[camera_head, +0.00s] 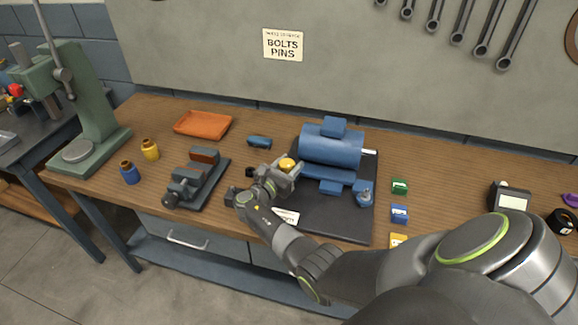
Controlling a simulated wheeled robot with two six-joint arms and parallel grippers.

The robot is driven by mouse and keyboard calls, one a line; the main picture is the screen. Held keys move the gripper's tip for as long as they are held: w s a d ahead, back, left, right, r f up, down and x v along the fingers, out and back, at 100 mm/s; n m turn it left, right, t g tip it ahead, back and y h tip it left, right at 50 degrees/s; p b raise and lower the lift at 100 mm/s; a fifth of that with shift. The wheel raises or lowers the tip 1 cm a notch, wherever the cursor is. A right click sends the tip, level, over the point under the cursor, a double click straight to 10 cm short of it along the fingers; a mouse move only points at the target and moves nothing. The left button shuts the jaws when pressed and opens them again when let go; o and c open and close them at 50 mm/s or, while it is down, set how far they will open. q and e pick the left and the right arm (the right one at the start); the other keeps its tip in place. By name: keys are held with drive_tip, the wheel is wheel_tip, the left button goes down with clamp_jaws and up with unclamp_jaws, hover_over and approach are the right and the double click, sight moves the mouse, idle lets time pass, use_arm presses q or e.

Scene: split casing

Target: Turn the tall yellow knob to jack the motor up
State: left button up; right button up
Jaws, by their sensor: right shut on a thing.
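The blue motor (331,147) sits on a dark base plate (325,222) on the workbench. The yellow knob (287,164) is at the motor's left side, and only its rounded top shows. My right gripper (284,170) is at the knob, its fingers around it and shut on it. The gripper hides the knob's lower part and whatever it stands on. My left gripper is not in view.
A dark vise (194,180) stands left of my right gripper, with an orange tray (203,124) behind it. A small blue cylinder (259,142) lies near the motor. Green (399,187) and blue (399,213) blocks lie right of the plate.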

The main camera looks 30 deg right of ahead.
drive_tip(key=shift+s+f, duration=0.1)
drive_tip(key=shift+f, duration=0.1)
idle(0.7)
drive_tip(key=o, duration=1)
drive_tip(key=shift+d, duration=0.15)
drive_tip(key=shift+r, duration=0.1)
